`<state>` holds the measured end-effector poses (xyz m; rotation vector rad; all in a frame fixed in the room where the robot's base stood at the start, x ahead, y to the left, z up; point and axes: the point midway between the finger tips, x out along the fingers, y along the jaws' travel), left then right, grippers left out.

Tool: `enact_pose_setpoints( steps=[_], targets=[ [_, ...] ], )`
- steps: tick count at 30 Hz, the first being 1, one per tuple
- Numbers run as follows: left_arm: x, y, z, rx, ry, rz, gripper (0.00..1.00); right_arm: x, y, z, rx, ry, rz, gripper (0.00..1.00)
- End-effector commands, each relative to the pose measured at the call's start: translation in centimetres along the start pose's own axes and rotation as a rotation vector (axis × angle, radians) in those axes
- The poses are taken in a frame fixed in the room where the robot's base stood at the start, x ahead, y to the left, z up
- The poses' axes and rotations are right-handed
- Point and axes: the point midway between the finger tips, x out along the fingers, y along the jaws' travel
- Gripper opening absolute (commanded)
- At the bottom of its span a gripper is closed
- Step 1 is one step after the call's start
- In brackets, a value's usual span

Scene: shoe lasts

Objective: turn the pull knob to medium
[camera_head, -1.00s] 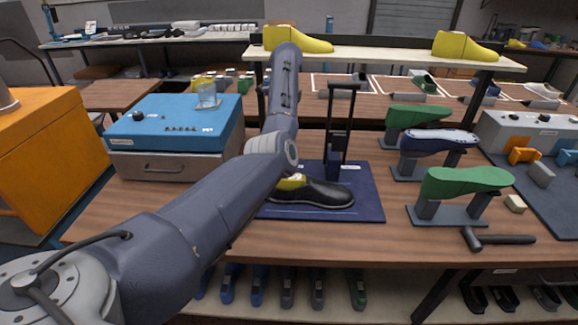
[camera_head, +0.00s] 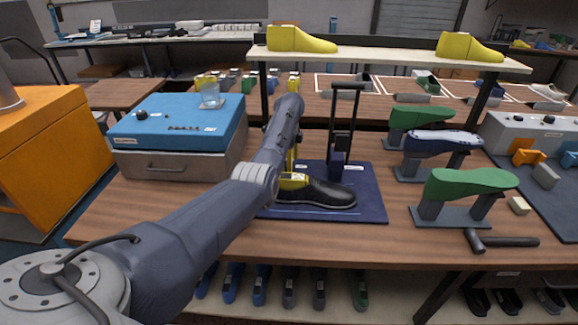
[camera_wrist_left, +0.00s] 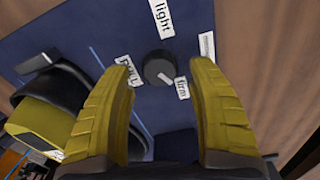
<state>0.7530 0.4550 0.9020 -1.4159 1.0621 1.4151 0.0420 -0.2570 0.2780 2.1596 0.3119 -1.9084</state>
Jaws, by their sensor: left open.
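The pull knob (camera_wrist_left: 158,68) is a small round dark knob on the navy base board (camera_head: 366,210). Its white mark points toward the "firm" label (camera_wrist_left: 182,88). A "light" label (camera_wrist_left: 162,17) and a "pull" label (camera_wrist_left: 128,70) are near it; another label (camera_wrist_left: 207,45) is too small to read. My left gripper (camera_wrist_left: 160,63) is open, with ridged yellow fingers on either side of the knob in the picture and no visible contact. In the head view the arm hides the knob and most of the gripper. My right gripper is out of view.
A black shoe on a yellow last (camera_head: 318,194) lies on the board beside a dark upright stand (camera_head: 341,140). A blue-topped box (camera_head: 175,125) stands left. Green lasts on stands (camera_head: 468,183) and a hammer (camera_head: 500,240) are right. A shelf with yellow lasts (camera_head: 300,40) spans behind.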

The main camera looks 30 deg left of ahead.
Motion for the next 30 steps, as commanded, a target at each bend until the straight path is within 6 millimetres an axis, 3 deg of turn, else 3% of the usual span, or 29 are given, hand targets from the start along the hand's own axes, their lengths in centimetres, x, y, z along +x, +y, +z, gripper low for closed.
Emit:
enact_pose_setpoints(
  steps=[7,18,30],
  targets=[
    [1.4,0.0,0.1,0.000,-0.002,0.000,0.58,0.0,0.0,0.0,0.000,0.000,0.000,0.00],
    [1.6,0.0,0.1,0.000,-0.001,0.000,0.59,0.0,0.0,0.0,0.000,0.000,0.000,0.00],
    [1.6,0.0,0.1,0.000,-0.001,0.000,0.12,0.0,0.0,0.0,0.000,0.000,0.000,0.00]
  ],
)
